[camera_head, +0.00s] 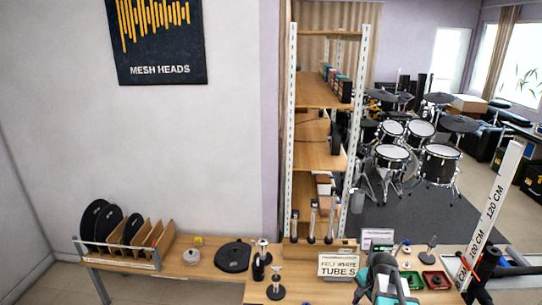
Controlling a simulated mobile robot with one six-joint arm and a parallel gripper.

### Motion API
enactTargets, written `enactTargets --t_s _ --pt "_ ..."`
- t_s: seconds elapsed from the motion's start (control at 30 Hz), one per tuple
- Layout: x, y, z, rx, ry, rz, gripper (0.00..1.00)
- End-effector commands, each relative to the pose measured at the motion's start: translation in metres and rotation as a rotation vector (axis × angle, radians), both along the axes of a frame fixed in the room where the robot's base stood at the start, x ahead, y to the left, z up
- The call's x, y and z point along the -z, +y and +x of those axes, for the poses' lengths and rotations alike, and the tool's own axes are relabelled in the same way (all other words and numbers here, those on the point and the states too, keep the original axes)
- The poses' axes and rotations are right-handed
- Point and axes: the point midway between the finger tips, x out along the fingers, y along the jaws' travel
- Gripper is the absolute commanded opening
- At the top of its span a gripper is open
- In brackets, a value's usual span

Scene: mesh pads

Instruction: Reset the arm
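A grey and teal part of my arm (384,278) rises from the bottom edge, right of centre, in front of the workbench. My gripper cannot be made out clearly in it. Its fingertips are not distinguishable, and I see nothing clearly held. The lower part of the arm is cut off by the frame edge.
A tall white ruler (492,212) stands right. Shelves (320,135) and drums (405,150) are behind.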

Motion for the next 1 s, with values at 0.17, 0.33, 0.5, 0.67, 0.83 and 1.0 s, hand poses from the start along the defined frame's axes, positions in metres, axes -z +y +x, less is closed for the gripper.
enactTargets --t_s 0.17,0.33,0.5,0.67,0.83,1.0 --pt "0.013 0.045 -0.017 -0.290 0.023 -0.037 0.49" --pt "0.027 0.084 -0.034 -0.569 0.044 -0.067 0.49" --pt "0.038 0.114 -0.050 -0.814 0.061 -0.092 0.49" --pt "0.046 0.135 -0.063 -0.990 0.072 -0.105 0.49" --pt "0.052 0.152 -0.075 -1.147 0.084 -0.118 0.49" --pt "0.093 0.151 -0.093 -1.151 0.123 -0.092 0.49"
